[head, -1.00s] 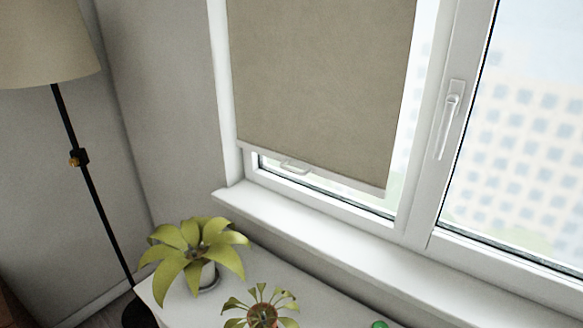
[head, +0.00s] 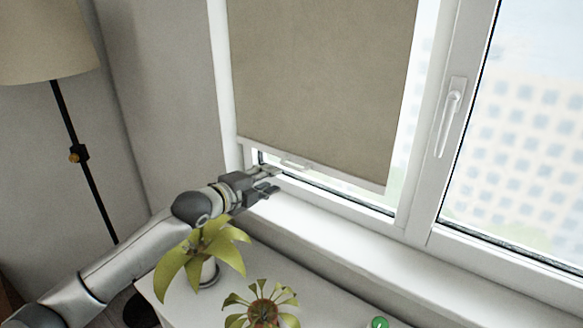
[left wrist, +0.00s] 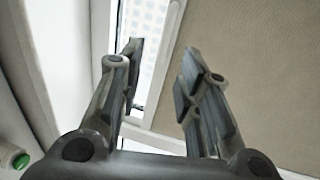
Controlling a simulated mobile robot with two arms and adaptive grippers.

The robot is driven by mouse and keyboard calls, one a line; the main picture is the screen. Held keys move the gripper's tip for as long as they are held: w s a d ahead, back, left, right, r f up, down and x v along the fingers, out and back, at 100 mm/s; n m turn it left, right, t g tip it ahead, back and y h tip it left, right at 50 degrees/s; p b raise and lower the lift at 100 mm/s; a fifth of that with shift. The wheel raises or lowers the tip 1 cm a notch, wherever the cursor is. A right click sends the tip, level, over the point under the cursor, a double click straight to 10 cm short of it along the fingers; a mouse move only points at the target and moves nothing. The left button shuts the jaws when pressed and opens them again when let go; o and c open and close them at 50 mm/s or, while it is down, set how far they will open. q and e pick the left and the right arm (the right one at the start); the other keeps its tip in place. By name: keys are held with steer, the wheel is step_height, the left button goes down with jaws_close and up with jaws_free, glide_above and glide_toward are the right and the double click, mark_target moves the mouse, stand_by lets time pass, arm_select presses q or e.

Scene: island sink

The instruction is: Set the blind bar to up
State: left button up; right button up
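The beige roller blind (head: 320,80) hangs down over most of the left window pane. Its pale blind bar (head: 345,180) runs along the lower edge, just above the bottom of the frame, with a small handle (head: 296,163). My left gripper (head: 272,180) is open and empty, just left of the handle and close to the bar. In the left wrist view, the two fingers (left wrist: 160,75) are spread apart, with the blind (left wrist: 255,60) to the right and the pale bar (left wrist: 155,75) showing between them. My right gripper is not in view.
A leafy plant (head: 222,245) stands on the white cabinet beside my left arm, and a smaller plant (head: 262,310) stands nearer. The white sill (head: 330,230) is clear. A window handle (head: 448,122) is to the right, and a floor lamp (head: 75,155) stands left.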

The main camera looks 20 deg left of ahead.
mark_target(291, 168)
arm_select(q)
steer(key=x, duration=0.3)
steer(key=p+x, duration=0.1)
steer(key=x, duration=0.2)
steer(key=p+x, duration=0.1)
steer(key=x, duration=0.2)
steer(key=shift+w+a+r, duration=0.15)
steer(key=shift+a+r, duration=0.05)
steer(key=shift+r, duration=0.2)
steer(key=shift+p+x, duration=0.3)
steer(key=shift+x, duration=0.7)
jaws_close()
